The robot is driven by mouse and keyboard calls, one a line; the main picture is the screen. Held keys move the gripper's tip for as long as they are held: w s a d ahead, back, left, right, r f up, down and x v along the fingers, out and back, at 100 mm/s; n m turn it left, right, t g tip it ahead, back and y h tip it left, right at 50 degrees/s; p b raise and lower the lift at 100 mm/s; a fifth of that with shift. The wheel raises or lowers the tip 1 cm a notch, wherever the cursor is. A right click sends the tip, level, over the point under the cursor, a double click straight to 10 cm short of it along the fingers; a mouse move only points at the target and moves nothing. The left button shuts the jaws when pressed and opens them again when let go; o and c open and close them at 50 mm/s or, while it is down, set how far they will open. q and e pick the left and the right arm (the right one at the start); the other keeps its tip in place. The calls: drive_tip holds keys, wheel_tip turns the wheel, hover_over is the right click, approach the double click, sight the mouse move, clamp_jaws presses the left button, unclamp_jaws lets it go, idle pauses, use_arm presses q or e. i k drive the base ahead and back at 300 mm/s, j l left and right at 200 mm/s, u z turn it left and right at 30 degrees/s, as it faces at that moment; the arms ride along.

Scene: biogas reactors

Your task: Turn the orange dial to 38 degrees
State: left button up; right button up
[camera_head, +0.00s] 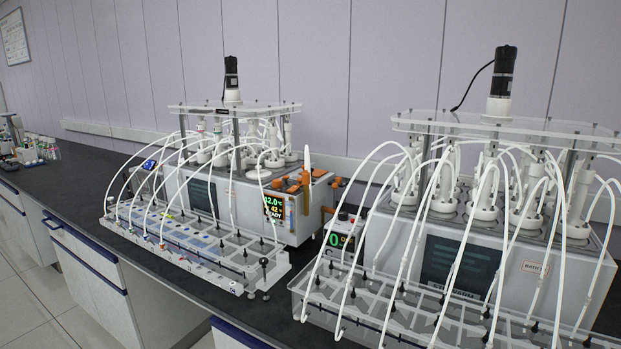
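Several orange parts (305,181) show at the right end of the left reactor unit (240,200), above and beside its display. They are small and crowded, and I cannot tell for sure which one is the orange dial or where it points. The display (273,207) appears to read 42.0 °C, with 42 and READY below. Neither of my grippers is in view.
White tubes arch in front of both units. The black bench (85,190) has free room at left.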

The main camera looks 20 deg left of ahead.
sight(277, 184)
drive_tip(key=j+z, duration=0.7)
drive_tip(key=z, duration=0.2)
drive_tip(key=k+j+z, duration=0.2)
drive_tip(key=j, duration=0.25)
drive_tip(key=j+z, duration=0.15)
drive_tip(key=j, duration=0.3)
drive_tip(key=k+j, duration=0.15)
drive_tip(key=j, duration=0.2)
drive_tip(key=k+j, duration=0.1)
drive_tip(key=j, duration=0.25)
drive_tip(key=k+j+z, duration=0.1)
drive_tip(key=j, duration=0.25)
drive_tip(key=k+j, duration=0.2)
drive_tip(key=j, duration=0.15)
drive_tip(key=k+j, duration=0.1)
drive_tip(key=j, duration=0.25)
